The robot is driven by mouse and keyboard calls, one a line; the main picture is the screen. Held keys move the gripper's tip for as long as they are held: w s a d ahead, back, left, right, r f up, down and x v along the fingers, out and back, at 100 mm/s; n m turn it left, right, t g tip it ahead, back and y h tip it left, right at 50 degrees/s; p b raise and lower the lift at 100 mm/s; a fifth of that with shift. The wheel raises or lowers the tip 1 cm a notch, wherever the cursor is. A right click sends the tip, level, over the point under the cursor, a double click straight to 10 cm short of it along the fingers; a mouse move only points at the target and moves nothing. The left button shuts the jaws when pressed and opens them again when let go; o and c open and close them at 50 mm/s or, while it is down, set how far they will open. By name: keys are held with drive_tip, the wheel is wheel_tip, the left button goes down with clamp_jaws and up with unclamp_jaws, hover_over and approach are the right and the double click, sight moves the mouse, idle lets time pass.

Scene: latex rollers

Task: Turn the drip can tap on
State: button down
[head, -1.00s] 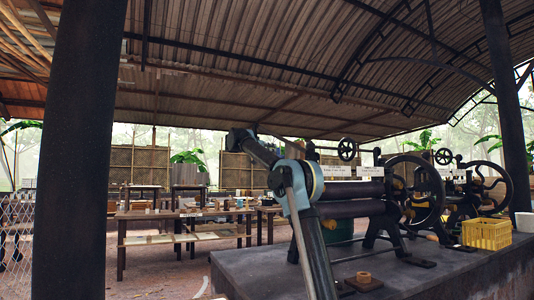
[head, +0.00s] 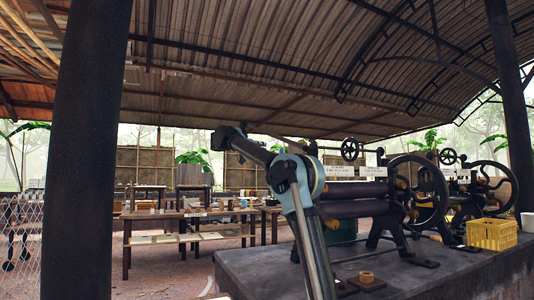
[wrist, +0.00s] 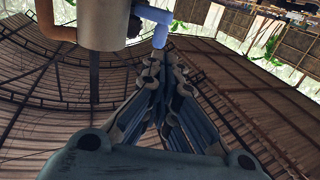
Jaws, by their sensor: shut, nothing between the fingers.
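The drip can (wrist: 105,22) is a cream cylinder at the top left of the wrist view, cut off by the top edge. A brown pipe (wrist: 50,24) bends along its left side. On its right side is a dark fitting (wrist: 134,26), with a light blue lever-like piece (wrist: 152,14) beside it that looks like the tap handle. My gripper (wrist: 160,58) is shut and empty, its tips just below the blue piece. I cannot tell whether they touch it. I cannot make out the can, the tap or my fingers in the head view.
Roller machines with a large black handwheel (head: 418,195) stand on a grey plinth (head: 440,268) at right, behind my arm. A yellow crate (head: 492,234) sits on the plinth. A thick dark post (head: 86,150) stands at left. Wooden tables (head: 190,222) stand farther back.

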drive_tip(key=shift+v, duration=2.05)
drive_tip(key=shift+s+d, duration=0.1)
